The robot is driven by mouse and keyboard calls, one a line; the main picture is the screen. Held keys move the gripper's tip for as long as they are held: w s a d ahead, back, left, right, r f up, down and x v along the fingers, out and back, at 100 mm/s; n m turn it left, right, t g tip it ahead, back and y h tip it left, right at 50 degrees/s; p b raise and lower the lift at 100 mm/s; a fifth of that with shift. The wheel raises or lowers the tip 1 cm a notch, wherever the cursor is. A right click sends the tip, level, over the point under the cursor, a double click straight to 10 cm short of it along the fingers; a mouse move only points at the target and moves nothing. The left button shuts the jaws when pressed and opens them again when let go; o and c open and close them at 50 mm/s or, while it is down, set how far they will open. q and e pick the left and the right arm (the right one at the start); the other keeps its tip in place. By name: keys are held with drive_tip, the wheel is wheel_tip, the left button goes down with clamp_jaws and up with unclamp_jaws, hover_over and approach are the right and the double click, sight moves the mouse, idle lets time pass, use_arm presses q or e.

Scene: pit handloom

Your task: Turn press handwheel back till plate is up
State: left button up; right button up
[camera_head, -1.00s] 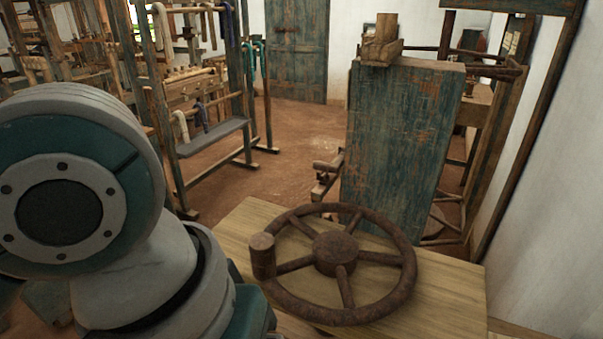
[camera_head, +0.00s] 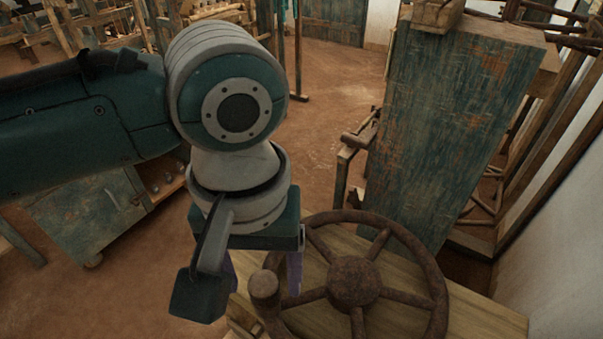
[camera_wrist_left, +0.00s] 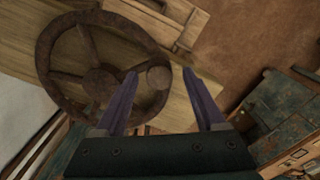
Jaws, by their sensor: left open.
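The press handwheel (camera_head: 352,283) is a rusty brown spoked wheel lying flat above a pale wooden top (camera_head: 480,318). Its upright round knob (camera_head: 264,288) is at the left of the rim. My left gripper (camera_head: 262,282) points down at the knob, with its purple fingers open and empty. In the left wrist view, the knob (camera_wrist_left: 158,77) shows between the tips of my left gripper (camera_wrist_left: 160,74), with a gap on both sides. I cannot tell if the tips are level with the knob or above it. The press plate is not in view. My right gripper is not in view.
A tall worn green board (camera_head: 450,130) stands just behind the wheel. A green cabinet (camera_head: 90,215) stands at the left below my arm. A white wall (camera_head: 560,250) closes the right side. Bare brown floor (camera_head: 330,100) lies beyond.

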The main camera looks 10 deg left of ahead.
use_arm(q)
drive_tip(key=shift+f, duration=2.25)
clamp_jaws()
